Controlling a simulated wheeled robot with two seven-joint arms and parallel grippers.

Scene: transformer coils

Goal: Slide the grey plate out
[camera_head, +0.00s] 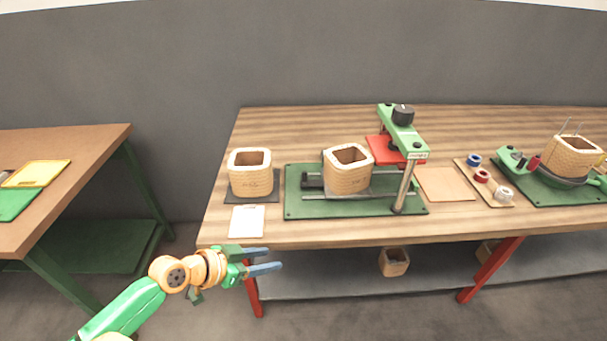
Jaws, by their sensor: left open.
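A grey plate (357,194) lies on rails on the green base (300,206) of the press fixture. A tan square hollow coil (347,181) stands on it and hides most of it. The green press head (403,140) stands to the right of the coil, on a steel post. My left gripper (275,258) is in front of the table's front edge, below and left of the fixture. Its two blue-grey fingers are apart, point right and hold nothing. My right gripper is not in view.
A second coil (251,182) stands on a dark mat at the table's left, with a white card (246,222) before it. Right of the fixture are a tan sheet (445,184), tape rolls (482,176) and another green fixture (545,188). A coil (394,262) sits on the lower shelf.

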